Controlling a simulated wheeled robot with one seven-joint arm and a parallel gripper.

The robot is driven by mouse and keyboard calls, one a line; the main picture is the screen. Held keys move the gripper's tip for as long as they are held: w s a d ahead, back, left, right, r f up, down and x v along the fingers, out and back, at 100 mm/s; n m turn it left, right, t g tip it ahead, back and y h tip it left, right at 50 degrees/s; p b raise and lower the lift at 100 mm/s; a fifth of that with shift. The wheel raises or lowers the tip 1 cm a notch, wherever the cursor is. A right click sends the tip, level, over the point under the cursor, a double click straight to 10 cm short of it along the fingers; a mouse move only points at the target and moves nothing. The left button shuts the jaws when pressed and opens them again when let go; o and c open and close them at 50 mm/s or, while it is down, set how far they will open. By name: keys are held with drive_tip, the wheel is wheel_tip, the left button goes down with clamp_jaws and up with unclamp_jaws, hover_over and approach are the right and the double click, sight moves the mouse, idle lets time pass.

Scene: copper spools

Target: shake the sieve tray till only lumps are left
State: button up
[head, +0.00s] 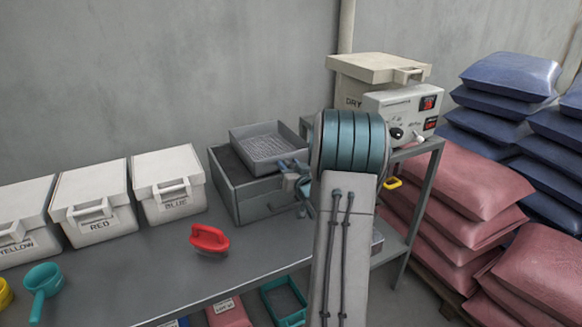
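The sieve tray (268,169) is a shallow grey tray with a mesh-like floor, in the head view left of my arm. It sits over a dark grey open box (258,206) on the bench and looks slightly tilted or offset to its back right. Fine speckling shows on its floor, but I cannot tell lumps from mesh. My gripper (294,180) is at the tray's front right corner, close to its rim. My arm partly hides the gripper, so its grip and finger opening are unclear.
White lidded bins marked YELLOW (22,222), RED (95,205) and BLUE (170,185) line the bench's left. A red scoop-like tool (208,238) and teal scoop (42,281) lie in front. A DRY bin (372,70) and control box (402,110) stand behind my arm. Sacks (455,185) fill the right.

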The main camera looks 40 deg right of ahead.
drive_tip(key=shift+s, duration=0.1)
drive_tip(key=b+v, duration=0.1)
drive_tip(key=v, duration=1.2)
drive_tip(key=shift+s+a+b, duration=0.15)
drive_tip(key=shift+s+b, duration=0.1)
drive_tip(key=shift+b, duration=0.15)
drive_tip(key=shift+o, duration=1.3)
drive_tip(key=w+d+y, duration=0.1)
drive_tip(key=w, duration=0.3)
drive_tip(key=w+d+n+y, duration=0.1)
drive_tip(key=w, duration=0.3)
drive_tip(key=w+d, duration=0.1)
drive_tip(key=w, duration=0.4)
drive_tip(key=shift+r+n+y+b, duration=0.15)
drive_tip(key=shift+n+y+b, duration=0.2)
drive_tip(key=shift+n+y, duration=0.05)
